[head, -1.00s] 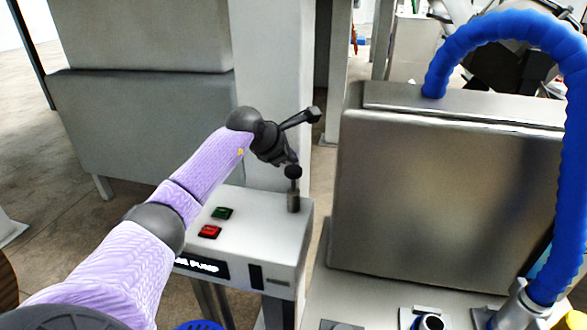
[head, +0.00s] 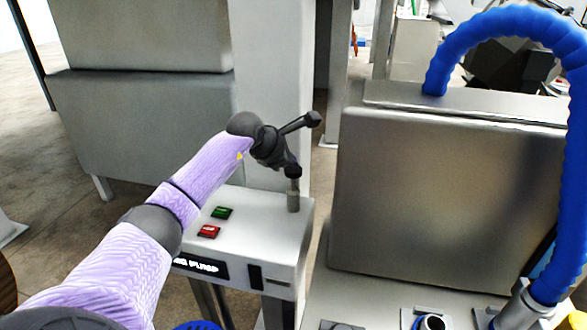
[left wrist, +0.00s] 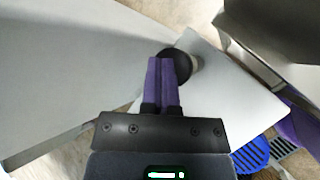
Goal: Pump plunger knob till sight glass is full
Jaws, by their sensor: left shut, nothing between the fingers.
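The pump is a white box (head: 255,222) with a label reading PUMP on its front, in the head view. A plunger (head: 293,198) stands upright on its top, a grey shaft with a black knob (head: 293,171). My left gripper (head: 290,163) is shut and empty, pointing down at the knob and partly covering it. In the left wrist view the shut purple fingers (left wrist: 161,62) overlap the round black knob (left wrist: 182,66); I cannot tell whether they touch it. A dark narrow window (head: 256,277) on the box front may be the sight glass; its level cannot be read.
A green button (head: 221,212) and a red button (head: 209,231) sit on the box top. A grey column stands right behind it. A large metal cabinet (head: 440,195) with a blue hose (head: 510,22) is to the right.

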